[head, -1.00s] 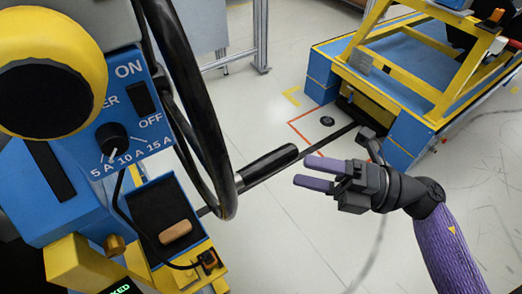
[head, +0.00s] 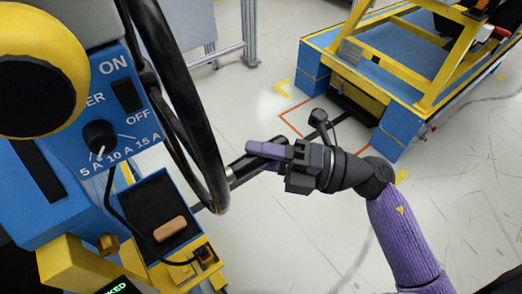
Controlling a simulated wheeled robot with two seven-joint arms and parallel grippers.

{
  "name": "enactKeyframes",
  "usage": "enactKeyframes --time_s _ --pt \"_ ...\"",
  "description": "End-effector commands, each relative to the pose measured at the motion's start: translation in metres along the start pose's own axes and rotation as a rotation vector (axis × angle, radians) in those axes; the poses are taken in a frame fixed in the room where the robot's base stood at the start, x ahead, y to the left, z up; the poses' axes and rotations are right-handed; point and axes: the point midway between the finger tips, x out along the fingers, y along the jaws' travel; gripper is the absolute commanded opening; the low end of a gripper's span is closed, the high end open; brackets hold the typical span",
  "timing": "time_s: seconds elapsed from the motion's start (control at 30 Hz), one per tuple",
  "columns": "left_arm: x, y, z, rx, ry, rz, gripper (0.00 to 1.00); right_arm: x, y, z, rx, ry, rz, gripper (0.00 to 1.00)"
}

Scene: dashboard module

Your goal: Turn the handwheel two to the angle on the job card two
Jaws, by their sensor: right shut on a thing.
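A large black handwheel (head: 200,150) shows nearly edge-on at the left, beside the blue panel. Its black handle (head: 238,174) sticks out to the right from the lower rim. My right gripper (head: 264,157) has its purple fingers closed around the outer part of this handle, hiding some of it. I cannot read a number on the wheel. No job card shows. My left gripper is not in view.
The blue panel (head: 108,85) has a power switch and a dial marked 5 A, 10 A and 15 A. A black tray (head: 160,205) holds a tan block (head: 170,229). A blue and yellow cart (head: 400,118) stands at the upper right. The floor between is clear.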

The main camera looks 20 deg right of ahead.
Motion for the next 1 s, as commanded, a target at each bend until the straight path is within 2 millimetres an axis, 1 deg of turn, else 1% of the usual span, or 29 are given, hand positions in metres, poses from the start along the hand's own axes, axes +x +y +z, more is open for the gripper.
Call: enactKeyframes --time_s 0.4,0.8,1.0 --pt "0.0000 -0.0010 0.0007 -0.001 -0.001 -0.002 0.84 -0.0002 -0.0004 0.0000 0.001 0.000 -0.001 0.00" --pt "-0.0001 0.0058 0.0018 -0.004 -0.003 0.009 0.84 -0.0002 -0.0004 0.0000 0.001 0.000 -0.001 0.00" --pt "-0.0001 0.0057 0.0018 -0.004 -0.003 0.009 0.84 -0.0002 -0.0004 0.0000 0.001 0.000 -0.001 0.00"
